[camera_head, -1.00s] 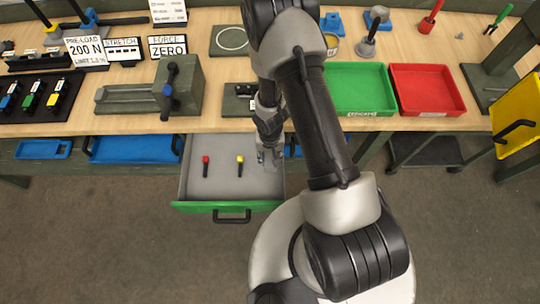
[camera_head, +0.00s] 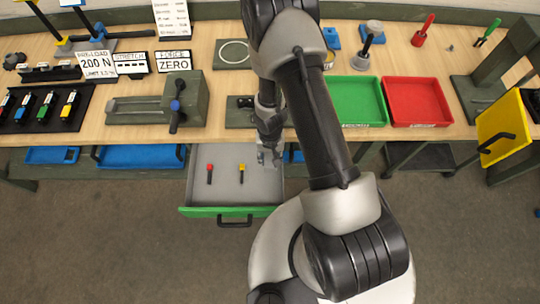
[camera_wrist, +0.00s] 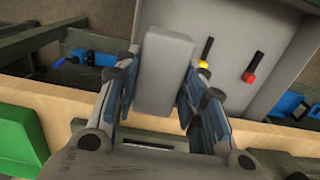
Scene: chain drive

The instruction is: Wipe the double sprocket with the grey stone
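My gripper (camera_wrist: 160,95) has its two blue-padded fingers on either side of a grey block, the grey stone (camera_wrist: 163,70). The stone looks held between the fingers. In the head view my gripper (camera_head: 269,157) hangs low at the bench's front edge, over the right back part of the open drawer. There the stone is too small to tell from the fingers. I cannot make out the double sprocket for certain. A small dark part sits on a green block (camera_head: 240,119) on the bench, partly behind my arm.
The open drawer (camera_head: 222,160) holds a red-topped (camera_head: 210,173) and a yellow-topped (camera_head: 241,173) tool. A vise-like fixture (camera_head: 187,98) stands left. Green (camera_head: 360,96) and red (camera_head: 419,96) trays lie right of my arm. The floor in front is clear.

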